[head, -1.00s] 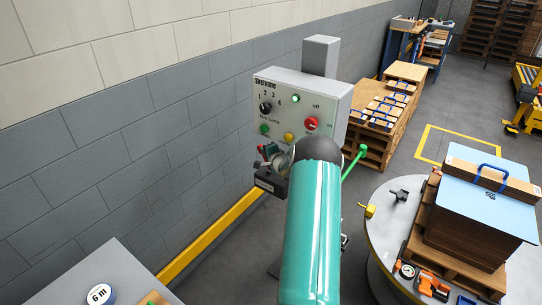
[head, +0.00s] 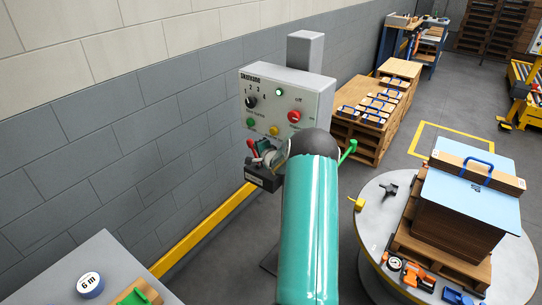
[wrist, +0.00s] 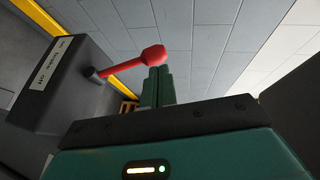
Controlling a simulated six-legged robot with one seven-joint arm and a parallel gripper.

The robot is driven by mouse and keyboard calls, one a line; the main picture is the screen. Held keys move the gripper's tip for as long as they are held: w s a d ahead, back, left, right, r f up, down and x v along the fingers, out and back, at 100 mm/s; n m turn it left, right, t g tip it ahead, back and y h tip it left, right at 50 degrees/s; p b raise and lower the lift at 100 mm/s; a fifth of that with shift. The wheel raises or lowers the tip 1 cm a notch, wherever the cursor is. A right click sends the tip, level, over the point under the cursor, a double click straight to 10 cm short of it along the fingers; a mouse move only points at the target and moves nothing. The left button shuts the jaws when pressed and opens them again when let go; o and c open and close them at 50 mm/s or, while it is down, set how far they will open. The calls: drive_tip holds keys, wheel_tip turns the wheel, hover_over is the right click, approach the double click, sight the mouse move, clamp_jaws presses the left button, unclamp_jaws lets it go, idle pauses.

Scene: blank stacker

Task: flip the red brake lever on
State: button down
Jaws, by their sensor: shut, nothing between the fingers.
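The red brake lever (wrist: 128,65) sticks out from the side of a dark box (wrist: 45,95) in the wrist view and ends in a red knob. The box carries a white label that I cannot fully read. My gripper (wrist: 159,70) has its green fingers together and empty, with their tips right at the knob; I cannot tell whether they touch. In the head view the dark box (head: 262,180) sits below the control panel (head: 312,98), and the lever (head: 251,145) shows small beside my gripper (head: 265,152). My arm hides part of this area.
The panel has a dial, a lit green lamp, and red, green and yellow buttons. A grey block wall (head: 130,130) stands close on the left. A round table (head: 375,225) with a blue-topped stack is at right. A grey table (head: 60,280) is at lower left.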

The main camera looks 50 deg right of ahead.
drive_tip(key=v, duration=1)
drive_tip(key=shift+r, duration=0.25)
drive_tip(key=shift+w, duration=0.1)
